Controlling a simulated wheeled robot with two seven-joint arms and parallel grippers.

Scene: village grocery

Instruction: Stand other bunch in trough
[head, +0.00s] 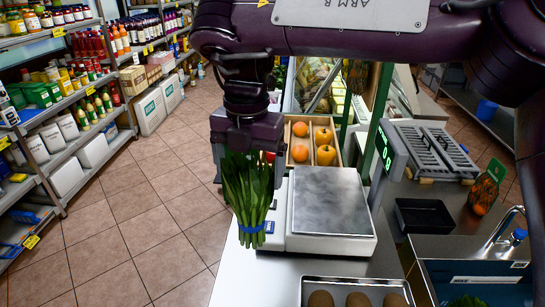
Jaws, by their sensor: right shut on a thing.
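A bunch of long green leaves (247,190) with a blue band near its lower end hangs upright from my right gripper (248,150). The gripper is shut on its upper part, and the fingertips are partly hidden by the leaves. The bunch is in front of the left edge of the weighing scale (330,200); I cannot tell whether its lower end touches the counter. A blue basin (440,272), perhaps the trough, is at the bottom right beside a tap, cut off by the frame. Some green leaves (468,301) show at its lower edge. My left gripper is not in view.
A wooden crate (290,160) of orange and yellow produce stands behind the scale. A metal tray (318,281) of round brown items is in front. A black tray (424,216), a scale display (391,148) and a netted bag (484,190) are right. Tiled floor lies left.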

